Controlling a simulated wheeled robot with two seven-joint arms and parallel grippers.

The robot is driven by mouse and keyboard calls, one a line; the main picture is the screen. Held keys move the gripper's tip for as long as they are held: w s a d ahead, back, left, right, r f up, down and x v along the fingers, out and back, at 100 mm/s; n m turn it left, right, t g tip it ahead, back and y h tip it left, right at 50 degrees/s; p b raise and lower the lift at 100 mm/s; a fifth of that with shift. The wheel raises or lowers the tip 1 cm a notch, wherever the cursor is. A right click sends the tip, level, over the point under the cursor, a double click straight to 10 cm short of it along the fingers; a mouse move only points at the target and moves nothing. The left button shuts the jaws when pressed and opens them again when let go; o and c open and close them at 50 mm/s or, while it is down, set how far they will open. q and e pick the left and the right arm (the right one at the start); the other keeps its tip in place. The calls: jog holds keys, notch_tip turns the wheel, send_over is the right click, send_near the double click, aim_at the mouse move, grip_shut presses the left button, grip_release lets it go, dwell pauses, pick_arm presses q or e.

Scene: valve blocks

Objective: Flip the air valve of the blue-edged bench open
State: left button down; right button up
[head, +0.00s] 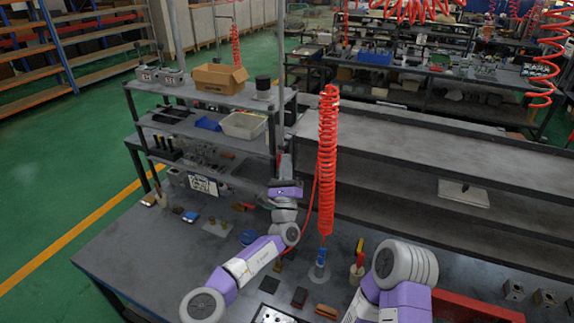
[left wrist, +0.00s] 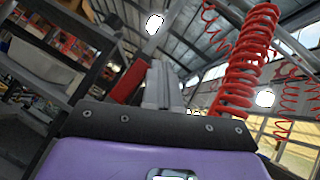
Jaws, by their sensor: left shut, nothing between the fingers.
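My left gripper (head: 287,150) is raised beside the grey upright post (head: 282,60) at the right end of the shelf rack. In the left wrist view its fingers (left wrist: 163,85) are shut together, empty, and point up toward the ceiling. A red bar-like part (left wrist: 128,82) shows just left of the fingers; I cannot tell whether it is the valve lever or whether the fingers touch it. No air valve is clearly visible in the head view, where the gripper covers part of the post. I cannot make out a blue edge on the near bench (head: 130,250). My right gripper is out of view.
A red coiled hose (head: 328,160) hangs just right of my left gripper; it also shows in the left wrist view (left wrist: 245,60). The rack holds a cardboard box (head: 220,78) and a white bin (head: 243,125). Small tools and parts crowd the bench top.

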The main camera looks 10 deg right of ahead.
pick_arm(q)
jog(key=s+d+f, duration=0.1)
jog(key=s+d, duration=0.4)
jog(key=s, duration=0.7)
jog(key=shift+f, duration=0.15)
jog(key=shift+d, duration=0.15)
